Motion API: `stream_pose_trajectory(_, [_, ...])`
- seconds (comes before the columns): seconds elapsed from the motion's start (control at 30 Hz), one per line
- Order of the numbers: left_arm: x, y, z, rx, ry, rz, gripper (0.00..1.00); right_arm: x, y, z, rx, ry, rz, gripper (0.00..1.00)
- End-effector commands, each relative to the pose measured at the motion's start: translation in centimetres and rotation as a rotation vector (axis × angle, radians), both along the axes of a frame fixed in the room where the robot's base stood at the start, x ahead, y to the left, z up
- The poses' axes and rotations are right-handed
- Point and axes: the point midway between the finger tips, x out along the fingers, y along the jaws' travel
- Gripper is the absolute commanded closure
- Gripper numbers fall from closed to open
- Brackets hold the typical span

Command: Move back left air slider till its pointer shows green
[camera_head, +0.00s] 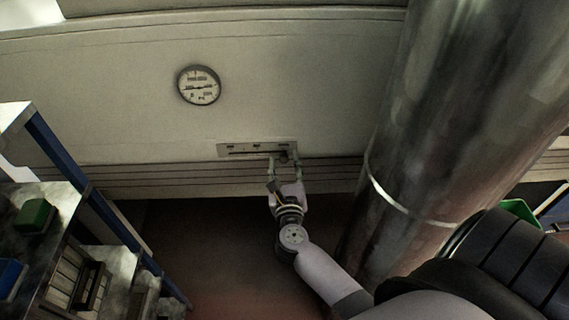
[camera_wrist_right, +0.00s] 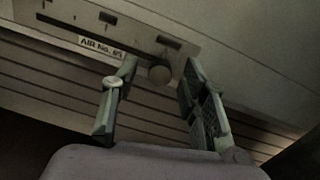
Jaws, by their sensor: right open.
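The air slider plate (camera_head: 235,148) is a pale strip with a dark slot, set low on the tunnel wall. Its round knob (camera_wrist_right: 160,75) sits toward the right end of the slot. In the wrist view a label (camera_wrist_right: 101,47) beside the slot seems to read "AIR" and a number. My right gripper (camera_head: 284,160) is open, its fingers on either side of the knob; in the wrist view the fingers (camera_wrist_right: 160,70) show apart around it, not clearly touching. No coloured pointer can be made out on the slider. My left gripper is not in view.
A round dial gauge (camera_head: 199,85) hangs on the wall above the plate. A thick metal duct (camera_head: 440,120) stands right of my arm. A shelf rack with a green bin (camera_head: 35,215) and a blue bin (camera_head: 10,277) is at the left.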

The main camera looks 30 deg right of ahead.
Motion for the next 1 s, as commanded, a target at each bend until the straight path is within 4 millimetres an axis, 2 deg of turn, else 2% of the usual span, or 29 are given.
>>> stream_pose_trajectory(0.07, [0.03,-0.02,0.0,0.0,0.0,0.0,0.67,-0.02,0.01,0.0,0.0,0.0,0.0,0.62])
stream_pose_trajectory(0.63, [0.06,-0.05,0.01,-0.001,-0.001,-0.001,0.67,-0.04,0.03,0.01,0.0,0.0,0.0,1.0])
stream_pose_trajectory(1.0, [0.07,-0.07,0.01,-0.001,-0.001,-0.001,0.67,-0.04,0.05,0.0,0.0,0.0,0.0,1.0])
